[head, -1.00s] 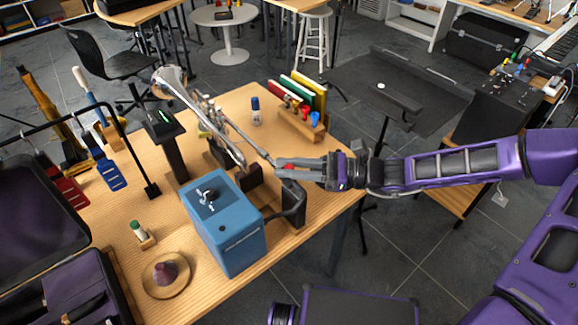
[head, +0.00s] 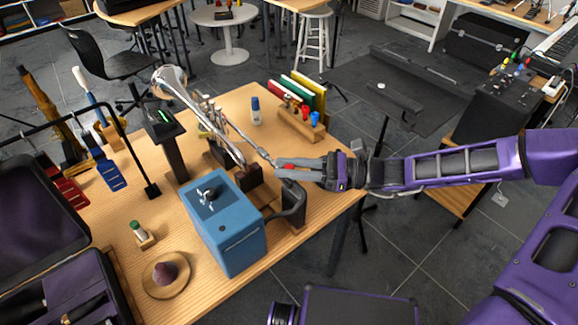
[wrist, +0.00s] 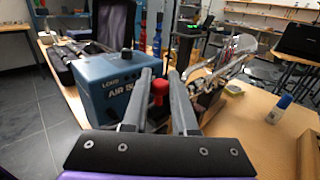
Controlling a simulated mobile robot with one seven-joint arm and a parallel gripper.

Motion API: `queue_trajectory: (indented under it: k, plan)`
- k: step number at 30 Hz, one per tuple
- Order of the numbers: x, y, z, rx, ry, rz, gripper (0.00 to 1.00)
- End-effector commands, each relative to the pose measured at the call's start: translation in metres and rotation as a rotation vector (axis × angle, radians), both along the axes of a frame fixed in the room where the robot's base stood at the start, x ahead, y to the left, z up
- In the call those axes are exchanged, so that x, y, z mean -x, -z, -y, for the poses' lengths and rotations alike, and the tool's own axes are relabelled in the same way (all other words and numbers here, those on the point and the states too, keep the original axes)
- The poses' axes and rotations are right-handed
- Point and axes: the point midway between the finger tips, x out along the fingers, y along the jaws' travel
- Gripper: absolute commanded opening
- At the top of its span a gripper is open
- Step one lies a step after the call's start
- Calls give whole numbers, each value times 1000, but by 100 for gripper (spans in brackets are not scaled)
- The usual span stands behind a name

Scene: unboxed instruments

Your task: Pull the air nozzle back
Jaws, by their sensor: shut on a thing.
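The air nozzle shows as a red piece (wrist: 159,88) between my fingers in the wrist view, and as a small red spot in the head view. My gripper (head: 281,168) is shut on it, at the right side of the table. The blue air supply box (head: 225,222) stands to the left of and nearer than the gripper, with a black hose (head: 291,203) curving up beside it. The silver trumpet (head: 208,125) is mounted just left of my fingertips, its narrow end close to them. I cannot tell whether nozzle and trumpet touch.
A rack with coloured folders (head: 302,105) and a white bottle with a blue cap (head: 256,111) stand behind the gripper. A dark stand (head: 400,95) is beyond the table's right edge.

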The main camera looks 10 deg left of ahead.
Motion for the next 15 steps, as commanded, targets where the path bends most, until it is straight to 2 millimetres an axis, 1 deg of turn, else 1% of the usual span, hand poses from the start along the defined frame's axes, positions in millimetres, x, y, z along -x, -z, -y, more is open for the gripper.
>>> queue_trajectory:
  k: [4,10,15]
  plan:
    - [3,-2,5,1,2,-2,0]
    - [20,-3,24,2,2,-2,0]
    - [23,1,27,1,0,-1,0]
